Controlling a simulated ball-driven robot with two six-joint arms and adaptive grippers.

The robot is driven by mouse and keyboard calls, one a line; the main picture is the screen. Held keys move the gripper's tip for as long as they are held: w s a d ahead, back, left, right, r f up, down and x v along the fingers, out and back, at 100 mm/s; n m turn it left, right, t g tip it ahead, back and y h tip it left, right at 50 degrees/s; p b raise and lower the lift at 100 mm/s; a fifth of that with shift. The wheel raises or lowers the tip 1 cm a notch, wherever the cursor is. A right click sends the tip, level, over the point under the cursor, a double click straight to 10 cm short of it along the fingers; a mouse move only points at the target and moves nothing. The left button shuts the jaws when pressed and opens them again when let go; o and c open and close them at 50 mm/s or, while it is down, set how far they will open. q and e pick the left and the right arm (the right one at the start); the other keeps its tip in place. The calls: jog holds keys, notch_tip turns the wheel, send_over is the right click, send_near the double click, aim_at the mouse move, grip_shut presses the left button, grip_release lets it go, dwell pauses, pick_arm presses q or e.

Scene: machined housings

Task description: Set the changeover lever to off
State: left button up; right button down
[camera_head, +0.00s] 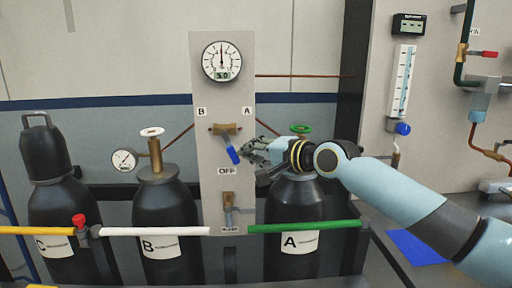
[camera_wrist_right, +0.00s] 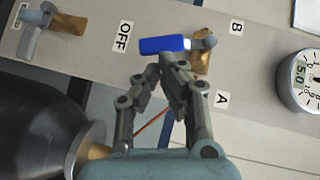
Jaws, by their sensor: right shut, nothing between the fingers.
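The changeover lever has a blue handle (camera_head: 233,155) on a brass valve body (camera_head: 225,129), set on a grey panel. The handle hangs downward, tilted a little to the right of straight down, above the OFF label (camera_head: 226,171). The B label (camera_head: 201,111) is upper left and the A label (camera_head: 247,111) upper right. My right gripper (camera_head: 246,152) is shut and empty, just right of the handle. In the right wrist view its fingertips (camera_wrist_right: 169,64) are close beside the blue handle (camera_wrist_right: 165,45); I cannot tell whether they touch. My left gripper is not in view.
A second lever marked BLEED (camera_head: 228,208) sits lower on the panel, a gauge (camera_head: 222,61) above. Black cylinders A (camera_head: 295,215), B (camera_head: 165,205) and C (camera_head: 62,195) stand below, with a coloured rail (camera_head: 150,231) across them. A green handwheel (camera_head: 301,128) is behind my right arm.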

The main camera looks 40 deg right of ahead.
jog(key=shift+w+a+f+m+t+y+b, duration=0.2)
jog(key=shift+a+f+m+t+b, duration=0.25)
jog(key=shift+b, duration=0.75)
jog(key=shift+w+a+f+m+t+y+b, duration=0.3)
jog(key=shift+m+t+b, duration=0.35)
jog(key=shift+b, duration=0.55)
jog(key=shift+s+d, duration=0.1)
jog(key=shift+d, duration=0.05)
